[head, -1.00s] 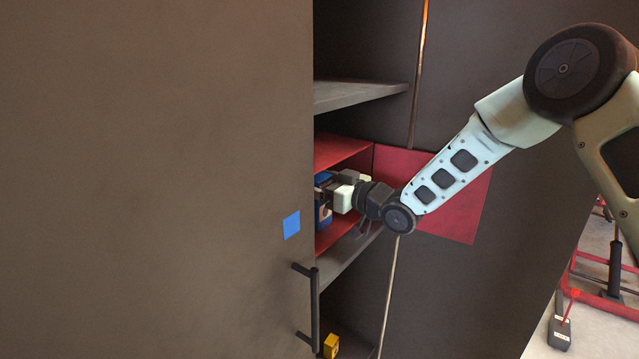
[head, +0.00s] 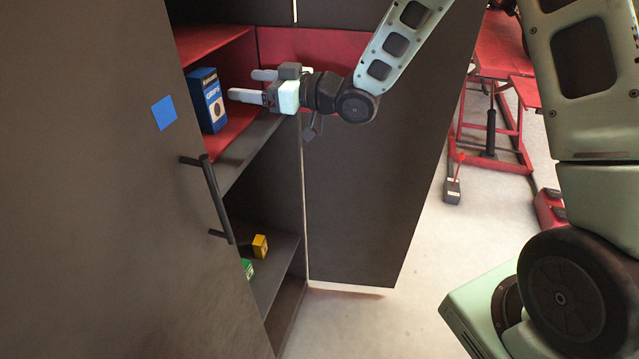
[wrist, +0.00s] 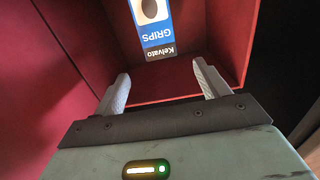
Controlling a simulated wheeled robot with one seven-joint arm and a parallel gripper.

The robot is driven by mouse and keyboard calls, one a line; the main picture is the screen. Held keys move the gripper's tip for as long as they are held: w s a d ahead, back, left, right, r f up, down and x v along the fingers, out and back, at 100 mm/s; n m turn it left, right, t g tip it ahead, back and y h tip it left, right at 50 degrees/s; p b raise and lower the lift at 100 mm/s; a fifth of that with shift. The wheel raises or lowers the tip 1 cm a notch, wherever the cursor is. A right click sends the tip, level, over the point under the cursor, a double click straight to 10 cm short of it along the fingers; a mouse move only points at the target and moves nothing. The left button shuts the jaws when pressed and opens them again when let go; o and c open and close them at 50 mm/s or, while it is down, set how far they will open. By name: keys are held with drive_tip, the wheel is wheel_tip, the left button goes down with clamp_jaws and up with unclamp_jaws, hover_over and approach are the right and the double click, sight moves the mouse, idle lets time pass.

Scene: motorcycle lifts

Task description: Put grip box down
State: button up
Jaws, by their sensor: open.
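The grip box (head: 207,100) is blue with a white label and stands upright on the red-lined shelf (head: 233,125) of the cabinet. In the wrist view the grip box (wrist: 153,26) shows upside down, with the words "Kelvato GRIPS", beyond the fingertips. My gripper (head: 240,85) is open and empty, to the right of the box and apart from it. In the wrist view my gripper (wrist: 162,90) has its fingers spread, with nothing between them.
The cabinet's left door (head: 100,200) stands in front with a black handle (head: 217,200) and a blue square. The right door (head: 370,190) is open. A yellow box (head: 260,246) and a green box (head: 247,268) are on a lower shelf. A red lift (head: 500,60) stands behind at right.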

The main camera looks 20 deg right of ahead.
drive_tip(key=s+f+g+h, duration=0.1)
drive_tip(key=s+g+h, duration=0.3)
drive_tip(key=s, duration=0.8)
drive_tip(key=s+f+m+g+h, duration=0.1)
drive_tip(key=s+f+g+h, duration=0.1)
drive_tip(key=s, duration=1.1)
drive_tip(key=s+d+f+m+g+h, duration=0.1)
drive_tip(key=s+g+h, duration=0.4)
drive_tip(key=s, duration=0.7)
drive_tip(key=shift+s+f+g+h, duration=0.2)
drive_tip(key=shift+f+g+h, duration=0.1)
drive_tip(key=shift+f+h, duration=0.55)
drive_tip(key=shift+r, duration=0.1)
